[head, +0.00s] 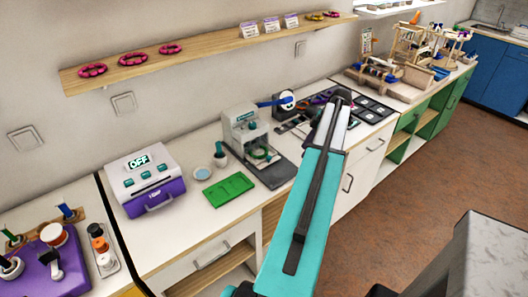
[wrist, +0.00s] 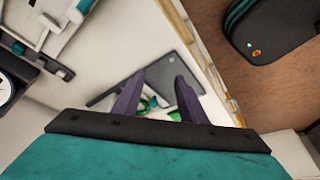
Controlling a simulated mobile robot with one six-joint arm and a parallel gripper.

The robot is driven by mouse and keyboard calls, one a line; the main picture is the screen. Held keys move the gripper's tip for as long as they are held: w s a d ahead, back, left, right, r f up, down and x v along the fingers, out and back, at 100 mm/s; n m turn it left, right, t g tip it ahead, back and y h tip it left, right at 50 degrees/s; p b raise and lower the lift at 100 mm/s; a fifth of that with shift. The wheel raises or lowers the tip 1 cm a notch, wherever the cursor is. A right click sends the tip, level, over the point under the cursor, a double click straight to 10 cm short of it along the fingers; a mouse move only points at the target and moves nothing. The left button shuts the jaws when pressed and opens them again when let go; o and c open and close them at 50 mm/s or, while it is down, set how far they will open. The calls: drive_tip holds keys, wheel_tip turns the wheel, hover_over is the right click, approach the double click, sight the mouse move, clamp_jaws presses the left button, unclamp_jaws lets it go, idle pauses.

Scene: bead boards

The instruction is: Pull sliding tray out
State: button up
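A white and purple machine (head: 144,176) stands on the white counter at the left in the head view, with "OFF" on its display. Its purple front (head: 158,198) has a handle and looks like the sliding tray; it sits flush in the machine. My gripper (wrist: 162,82) is open and empty in the wrist view, its two purple fingers apart above the counter. The gripper is well to the right of the purple machine, and my teal arm crosses the middle of the head view. The machine does not show in the wrist view.
A grey press with a dark base plate (head: 270,167) stands right of a green tray (head: 228,190). The plate also shows under my fingers in the wrist view (wrist: 180,66). A small cup and dish stand between the machines. A shelf (head: 200,48) runs above. Open floor lies right.

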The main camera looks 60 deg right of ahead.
drive_tip(key=shift+w, duration=0.15)
drive_tip(key=p, duration=0.5)
hover_over(270, 157)
drive_tip(key=s, duration=0.2)
drive_tip(key=shift+w+d+f, duration=0.2)
drive_tip(key=shift+d+f, duration=0.25)
drive_tip(key=shift+f, duration=0.25)
drive_tip(key=shift+p+x, duration=0.35)
drive_tip(key=shift+x, duration=1.35)
clamp_jaws()
